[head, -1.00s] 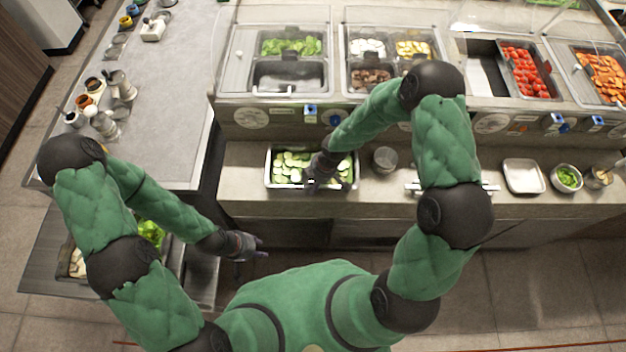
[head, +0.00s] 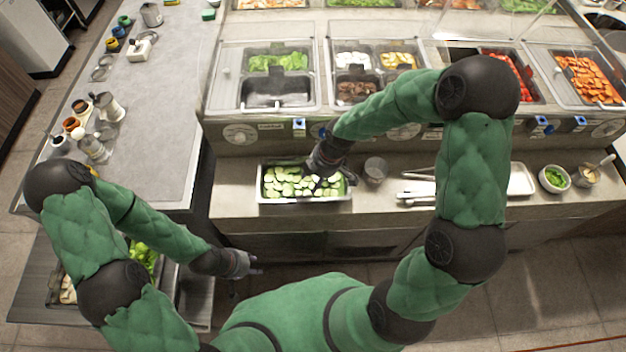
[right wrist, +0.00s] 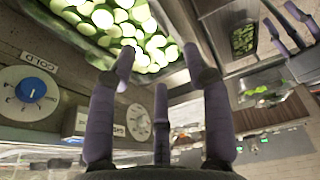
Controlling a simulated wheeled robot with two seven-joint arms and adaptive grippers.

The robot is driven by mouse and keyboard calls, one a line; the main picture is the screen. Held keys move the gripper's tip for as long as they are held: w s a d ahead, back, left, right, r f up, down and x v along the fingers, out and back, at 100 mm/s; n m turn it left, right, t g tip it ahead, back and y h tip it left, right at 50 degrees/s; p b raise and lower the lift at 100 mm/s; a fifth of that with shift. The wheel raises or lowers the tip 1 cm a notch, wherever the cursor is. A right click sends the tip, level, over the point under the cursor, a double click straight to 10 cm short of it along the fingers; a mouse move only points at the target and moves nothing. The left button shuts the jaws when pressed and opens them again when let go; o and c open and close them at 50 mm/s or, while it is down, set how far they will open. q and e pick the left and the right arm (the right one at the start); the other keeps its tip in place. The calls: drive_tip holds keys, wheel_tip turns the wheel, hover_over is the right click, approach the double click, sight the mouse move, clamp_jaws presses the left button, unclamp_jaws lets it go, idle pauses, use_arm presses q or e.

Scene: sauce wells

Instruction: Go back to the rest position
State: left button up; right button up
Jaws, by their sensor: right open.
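My right gripper (head: 322,172) is over the right part of a metal pan of sliced cucumber (head: 262,196) on the front counter. In the right wrist view its fingers (right wrist: 160,85) are spread and empty, with the cucumber pan (right wrist: 60,30) beyond them at the upper left. Whether a finger touches the pan cannot be told. My left gripper (head: 250,264) hangs in front of the counter at the lower left, small and partly turned away. Nothing can be made out in it.
A round metal cup (head: 376,170) stands just right of the cucumber pan. Tongs (head: 415,190), a white tray (head: 522,180) and a bowl of greens (head: 554,179) lie further right. Food wells with lids (head: 268,62) line the back. A side counter (head: 165,110) holds bottles at the left.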

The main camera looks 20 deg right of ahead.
drive_tip(key=shift+f, duration=0.1)
idle(0.3)
drive_tip(key=s+a+f+m+b, duration=0.2)
drive_tip(key=s+f+m, duration=0.3)
drive_tip(key=f, duration=0.4)
drive_tip(key=s+a+f+m+b, duration=0.2)
drive_tip(key=s+f+m+b, duration=0.3)
drive_tip(key=f, duration=0.4)
drive_tip(key=s+a+f+m+y+b, duration=0.1)
drive_tip(key=s+a+f+m+b, duration=0.1)
drive_tip(key=s+f+m+b, duration=0.2)
wheel_tip(320, 180, down, 6)
drive_tip(key=s+m, duration=0.1)
drive_tip(key=m, duration=0.2)
drive_tip(key=shift+r+g, duration=0.15)
drive_tip(key=shift+g, duration=0.25)
drive_tip(key=shift+s, duration=0.1)
drive_tip(key=shift+c, duration=1.1)
drive_tip(key=shift+a, duration=0.15)
